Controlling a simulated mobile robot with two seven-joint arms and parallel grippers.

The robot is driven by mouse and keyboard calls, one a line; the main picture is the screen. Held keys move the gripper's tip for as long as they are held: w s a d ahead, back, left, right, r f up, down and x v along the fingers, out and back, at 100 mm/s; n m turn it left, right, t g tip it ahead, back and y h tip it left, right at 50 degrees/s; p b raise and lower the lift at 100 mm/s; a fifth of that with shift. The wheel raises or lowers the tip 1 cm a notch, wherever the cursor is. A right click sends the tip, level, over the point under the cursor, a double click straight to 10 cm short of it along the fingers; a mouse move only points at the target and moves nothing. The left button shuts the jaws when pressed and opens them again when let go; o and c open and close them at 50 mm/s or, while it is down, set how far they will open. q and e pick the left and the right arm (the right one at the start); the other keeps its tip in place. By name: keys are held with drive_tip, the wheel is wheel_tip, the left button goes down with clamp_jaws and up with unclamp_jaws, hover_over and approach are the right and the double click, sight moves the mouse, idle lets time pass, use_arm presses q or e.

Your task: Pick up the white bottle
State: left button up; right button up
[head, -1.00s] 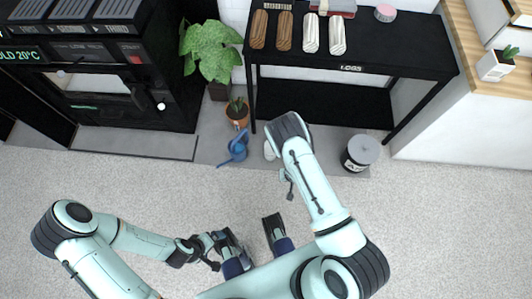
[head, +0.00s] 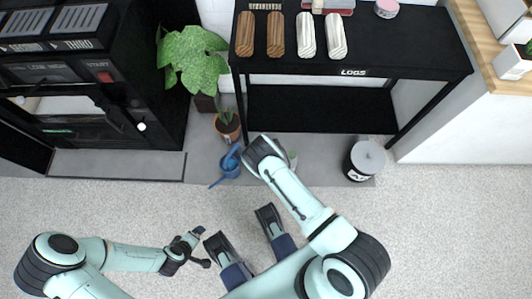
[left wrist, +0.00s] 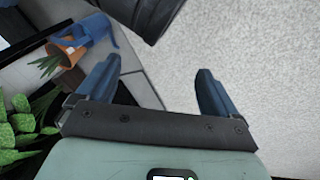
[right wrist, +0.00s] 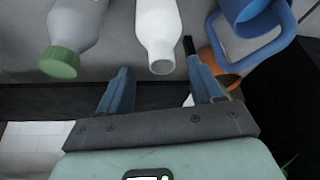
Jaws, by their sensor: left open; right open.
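The white bottle (right wrist: 157,25) shows in the right wrist view, at the top middle, with its neck pointing towards my right gripper (right wrist: 158,67). That gripper is open and empty; the bottle's neck end appears just ahead of and between its fingertips, with no visible grip on it. In the head view my right arm's end covers the spot, so I cannot make out the white bottle there. My left gripper (left wrist: 157,70) is open and empty over the pale floor, left of the right arm in the head view.
A blue watering can (head: 230,165) and an orange plant pot (head: 228,128) are close on the other side.

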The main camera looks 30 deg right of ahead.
drive_tip(key=shift+b+x, duration=0.4)
drive_tip(key=shift+x, duration=0.7)
drive_tip(key=shift+w+f+b, duration=0.35)
drive_tip(key=shift+f, duration=0.3)
clamp_jaws()
use_arm(q)
drive_tip(key=f, duration=0.2)
drive_tip(key=s+a+f, duration=0.1)
drive_tip(key=shift+g, duration=0.3)
use_arm(e)
drive_tip(key=shift+r, duration=0.15)
